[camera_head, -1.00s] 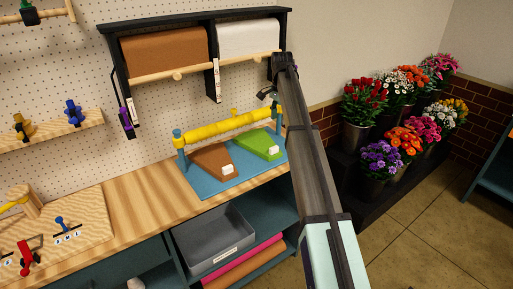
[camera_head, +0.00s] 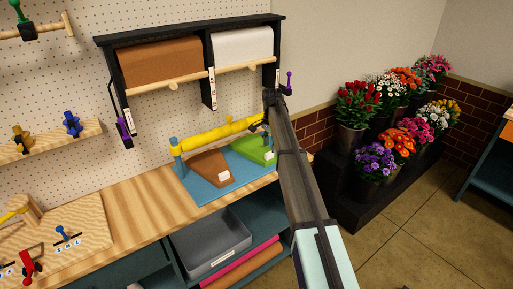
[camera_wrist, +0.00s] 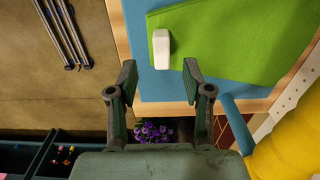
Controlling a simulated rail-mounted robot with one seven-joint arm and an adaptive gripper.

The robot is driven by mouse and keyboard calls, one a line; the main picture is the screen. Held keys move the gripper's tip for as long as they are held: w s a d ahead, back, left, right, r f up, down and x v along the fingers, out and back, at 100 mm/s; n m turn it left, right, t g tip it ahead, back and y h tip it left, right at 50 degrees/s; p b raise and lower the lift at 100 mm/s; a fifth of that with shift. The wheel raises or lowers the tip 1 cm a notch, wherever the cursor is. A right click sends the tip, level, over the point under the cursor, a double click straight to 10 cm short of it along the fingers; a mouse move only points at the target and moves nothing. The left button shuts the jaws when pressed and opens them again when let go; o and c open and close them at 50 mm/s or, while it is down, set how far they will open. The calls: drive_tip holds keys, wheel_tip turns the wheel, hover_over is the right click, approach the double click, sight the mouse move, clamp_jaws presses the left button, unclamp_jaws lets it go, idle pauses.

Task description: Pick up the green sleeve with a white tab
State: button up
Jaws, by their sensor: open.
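The green sleeve (camera_head: 254,149) lies flat on a blue board (camera_head: 206,189) on the wooden bench, right of a brown sleeve (camera_head: 209,169). Its white tab (camera_head: 268,155) is at its front end. In the wrist view the green sleeve (camera_wrist: 240,40) fills the upper right, and its white tab (camera_wrist: 161,49) stands just beyond my fingertips. My gripper (camera_wrist: 159,75) is open and empty, with the tab between the lines of its two fingers and apart from them. In the head view my arm hides the gripper and the sleeve's right edge.
A yellow roll (camera_head: 215,137) on blue posts runs behind the sleeves, and shows close at lower right in the wrist view (camera_wrist: 295,145). A paper-roll rack (camera_head: 207,72) hangs above. A grey bin (camera_head: 210,243) sits on the shelf below. Flower buckets (camera_head: 372,165) stand at the right.

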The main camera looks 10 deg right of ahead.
sight(269, 153)
drive_tip(key=shift+a+f+p, duration=0.15)
drive_tip(key=shift+f+p, duration=1.25)
drive_tip(key=shift+f, duration=1.25)
clamp_jaws()
